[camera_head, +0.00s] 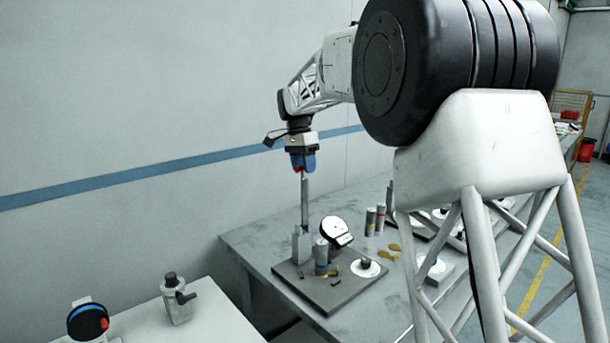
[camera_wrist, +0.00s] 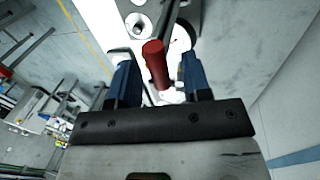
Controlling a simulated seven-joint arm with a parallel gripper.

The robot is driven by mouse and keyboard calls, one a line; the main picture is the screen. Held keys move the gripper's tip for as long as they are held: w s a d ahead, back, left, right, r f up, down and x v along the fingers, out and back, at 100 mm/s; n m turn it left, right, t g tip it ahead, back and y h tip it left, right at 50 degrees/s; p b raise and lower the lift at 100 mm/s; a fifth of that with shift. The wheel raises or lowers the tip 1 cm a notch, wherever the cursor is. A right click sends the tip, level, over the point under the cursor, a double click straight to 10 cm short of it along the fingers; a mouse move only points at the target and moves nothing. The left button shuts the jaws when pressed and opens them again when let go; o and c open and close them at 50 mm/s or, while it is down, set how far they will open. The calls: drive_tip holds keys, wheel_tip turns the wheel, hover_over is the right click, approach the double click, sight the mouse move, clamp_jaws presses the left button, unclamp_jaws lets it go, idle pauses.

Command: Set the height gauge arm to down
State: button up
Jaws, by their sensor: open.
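The height gauge arm (camera_head: 305,203) is a thin grey bar standing roughly upright above a grey block (camera_head: 301,246) on a dark base plate (camera_head: 318,292). Its red end grip (camera_wrist: 154,62) shows between my blue fingers in the wrist view, and a bit of red shows at the fingertips in the head view. My gripper (camera_head: 303,166) is at the top of the bar, pointing down. In the wrist view my gripper (camera_wrist: 156,72) is open, with a finger on each side of the red grip and visible gaps. Whether either finger touches it is unclear.
A round white dial (camera_head: 336,232) and grey cylinders (camera_head: 321,256) stand on the plate near the bar. More cylinders (camera_head: 375,220) and brass-coloured pieces (camera_head: 389,252) are to the right. A separate white table (camera_head: 225,318) is at front left. A wall is behind.

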sight(303, 198)
drive_tip(key=shift+s+d+f, duration=0.1)
drive_tip(key=shift+f, duration=0.6)
drive_tip(key=shift+s+d+f, duration=0.1)
drive_tip(key=shift+f, duration=0.55)
drive_tip(key=shift+c, duration=0.2)
clamp_jaws()
